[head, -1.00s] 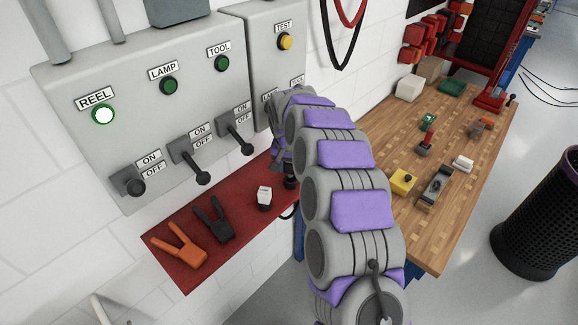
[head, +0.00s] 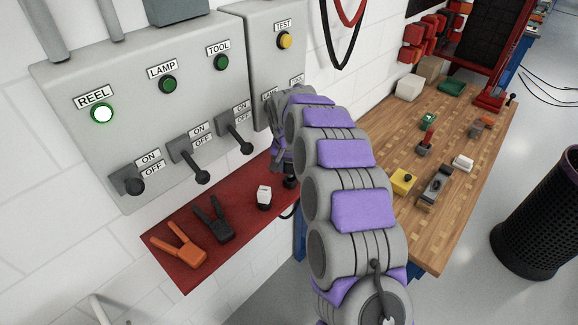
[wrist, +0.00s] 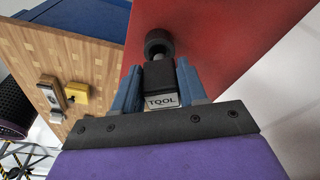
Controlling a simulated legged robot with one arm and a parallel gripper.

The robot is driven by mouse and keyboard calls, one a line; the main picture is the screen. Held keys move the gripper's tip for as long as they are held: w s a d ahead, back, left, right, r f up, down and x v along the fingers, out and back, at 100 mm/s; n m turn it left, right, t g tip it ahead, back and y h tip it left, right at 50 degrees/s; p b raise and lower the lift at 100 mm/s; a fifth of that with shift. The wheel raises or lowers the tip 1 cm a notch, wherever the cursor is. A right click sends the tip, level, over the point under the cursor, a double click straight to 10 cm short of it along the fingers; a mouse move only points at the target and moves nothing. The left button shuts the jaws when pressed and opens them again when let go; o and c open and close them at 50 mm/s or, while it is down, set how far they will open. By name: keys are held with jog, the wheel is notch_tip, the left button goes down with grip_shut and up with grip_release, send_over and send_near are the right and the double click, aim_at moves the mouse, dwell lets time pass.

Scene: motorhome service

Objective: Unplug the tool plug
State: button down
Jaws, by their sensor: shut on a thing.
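The tool plug (wrist: 161,85) is a black block with a white face marked TOOL. In the wrist view it sits between the two blue fingers of my gripper (wrist: 160,70), which is shut on it. A round black collar (wrist: 158,42) on the red shelf lies just beyond the plug, with a short grey part showing between them. I cannot tell whether the plug is still seated there. In the head view my arm hides most of the gripper, at the right part of the red shelf (head: 180,272).
A white-topped plug (head: 264,195), a black clamp (head: 214,220) and an orange clamp (head: 180,246) are on the shelf. Above is a grey panel (head: 75,80) with levers; its REEL light (head: 102,113) glows. A wooden bench (head: 440,235) with small items stands right.

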aim_at(290, 173)
jog(key=shift+f+b, duration=0.5)
jog(key=shift+f, duration=1.2)
jog(key=c, duration=0.5)
grip_release()
jog(key=shift+c, duration=0.2)
jog(key=s+r, duration=0.3)
jog(key=r, duration=1.4)
jog(key=shift+a, duration=0.2)
jog(key=s+d+f+n+g+b, duration=0.1)
jog(key=s+d+b, duration=0.2)
jog(key=s+d, duration=0.6)
jog(key=s+d+f+g+b, duration=0.1)
jog(key=s+d+f+b, duration=0.3)
jog(key=s, duration=0.8)
jog(key=s+d+f+b, duration=0.1)
jog(key=s+d+f, duration=0.1)
jog(key=s, duration=0.6)
jog(key=s+d+f+g+b, duration=0.1)
jog(key=s+f, duration=0.3)
jog(key=s, duration=0.4)
jog(key=s+d+f+b, duration=0.1)
jog(key=s+d+f, duration=0.1)
jog(key=s, duration=0.6)
jog(key=shift+s+d+f+n+g, duration=0.3)
jog(key=shift+s+d+f+g, duration=0.1)
jog(key=shift+d, duration=0.45)
